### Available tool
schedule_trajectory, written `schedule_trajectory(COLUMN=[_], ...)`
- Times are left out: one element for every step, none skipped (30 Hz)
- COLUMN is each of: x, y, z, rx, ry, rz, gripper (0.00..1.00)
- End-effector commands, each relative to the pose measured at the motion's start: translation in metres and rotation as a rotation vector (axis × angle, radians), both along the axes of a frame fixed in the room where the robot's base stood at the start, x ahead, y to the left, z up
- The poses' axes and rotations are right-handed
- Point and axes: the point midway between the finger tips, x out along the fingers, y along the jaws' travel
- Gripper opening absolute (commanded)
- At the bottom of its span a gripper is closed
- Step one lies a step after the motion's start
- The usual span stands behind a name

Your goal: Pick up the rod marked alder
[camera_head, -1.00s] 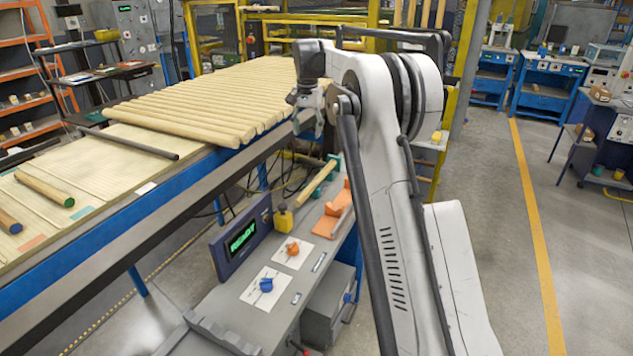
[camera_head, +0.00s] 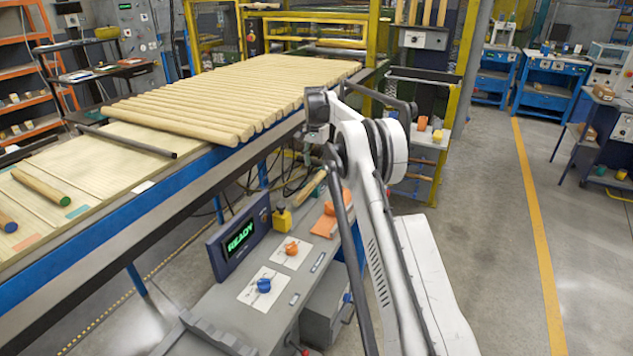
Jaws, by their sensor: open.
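A light wooden rod with a green end (camera_head: 42,187) lies on the slatted table at the left. A second rod with a blue end (camera_head: 7,222) lies nearer, cut off by the left edge. Another wooden rod (camera_head: 312,187) is on the lower grey bench, partly hidden by my arm. No alder marking is legible on any of them. My gripper (camera_head: 312,134) is at the end of the arm, beside the table's right edge and away from the left rods. Its jaws are open, small and mostly hidden by the wrist; nothing shows in them.
Several pale rods (camera_head: 215,100) lie side by side on the conveyor table. A dark bar (camera_head: 125,141) lies across it. The grey bench (camera_head: 235,305) carries a READY display (camera_head: 239,237), a yellow block (camera_head: 281,219) and orange and blue knobs. The right floor is open.

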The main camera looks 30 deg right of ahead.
Motion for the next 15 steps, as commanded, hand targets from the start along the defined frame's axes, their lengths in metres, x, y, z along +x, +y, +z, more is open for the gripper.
schedule_trajectory(x=[0.000, 0.000, 0.000, 0.000, 0.000, 0.000, 0.000, 0.000, 0.000, 0.001, 0.001, 0.001, 0.002, 0.002, 0.003], y=[0.000, 0.000, 0.000, 0.000, 0.000, 0.000, 0.000, 0.000, 0.000, -0.001, -0.001, -0.001, -0.002, -0.002, -0.003], z=[-0.007, -0.010, -0.013, -0.015, -0.017, -0.018, -0.019, -0.020, -0.022, -0.023, -0.026, -0.030, -0.033, -0.037, -0.043], rx=[0.000, 0.000, 0.000, 0.000, 0.000, 0.000, 0.000, 0.000, 0.000, 0.000, 0.000, 0.000, 0.000, 0.000, 0.000], ry=[0.000, 0.000, 0.000, 0.000, 0.000, 0.000, 0.000, 0.000, 0.000, 0.000, 0.000, 0.000, 0.000, 0.000, 0.000], rz=[0.000, 0.000, 0.000, 0.000, 0.000, 0.000, 0.000, 0.000, 0.000, 0.000, 0.000, 0.000, 0.000, 0.000, 0.000], gripper=[0.46, 0.46, 0.46, 0.46, 0.46, 0.46, 0.46, 0.46, 0.46, 0.46, 0.46, 0.46, 0.46, 0.46, 0.46])
